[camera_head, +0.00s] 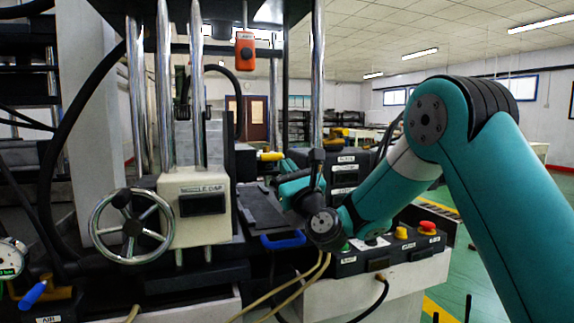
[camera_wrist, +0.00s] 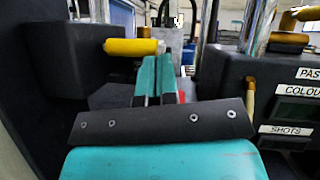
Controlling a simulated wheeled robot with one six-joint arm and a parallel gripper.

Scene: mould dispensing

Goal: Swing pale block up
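The pale block (camera_head: 195,208) is a cream housing with a dark display and a label, on the machine left of centre in the head view. It stands upright around the chrome columns, beside a chrome handwheel. I cannot make it out in the wrist view. My gripper (camera_head: 285,167) is well right of it, near a yellow handle (camera_head: 270,156). In the wrist view the teal fingers of my gripper (camera_wrist: 158,62) stand close together with a narrow gap, and the yellow handle (camera_wrist: 132,46) lies at their tips. I cannot tell whether they touch or grip it.
The chrome handwheel (camera_head: 132,227) is left of the pale block. A dark plate with a blue handle (camera_head: 283,240) lies below my gripper. A control box with a red button (camera_head: 427,227) is at right. An orange pendant (camera_head: 245,50) hangs above. Labelled panels (camera_wrist: 292,110) stand close at right.

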